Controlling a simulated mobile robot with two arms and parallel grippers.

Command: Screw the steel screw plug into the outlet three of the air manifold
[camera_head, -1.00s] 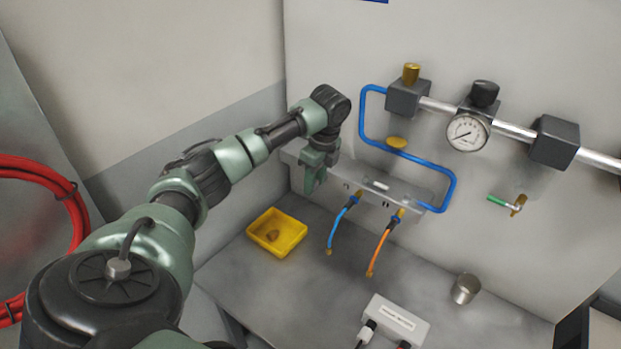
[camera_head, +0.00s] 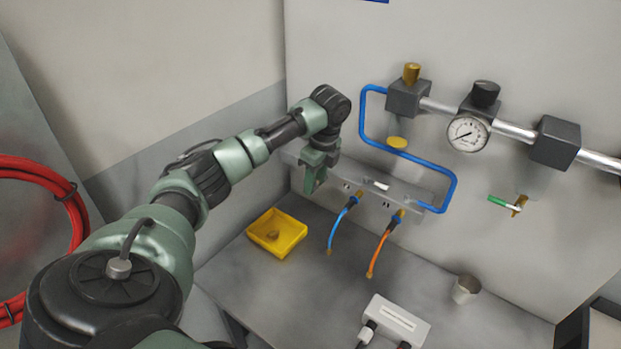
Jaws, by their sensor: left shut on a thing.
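The air manifold (camera_head: 412,193) is a grey metal bar along the back wall. A blue hose (camera_head: 339,230) and an orange hose (camera_head: 377,254) hang from its outlets. My left gripper (camera_head: 313,188) is at the left end of the manifold, pointing down, with its jaws closed. The thing between its jaws is too small or hidden to make out, and I cannot see the steel screw plug clearly. My gripper and wrist cover the manifold's left part, so I cannot tell which outlet is behind them. My right gripper is not in view.
A yellow tray (camera_head: 291,243) with a small brownish item stands on the bench. A metal cup (camera_head: 465,288) and a white box (camera_head: 397,321) stand further right.

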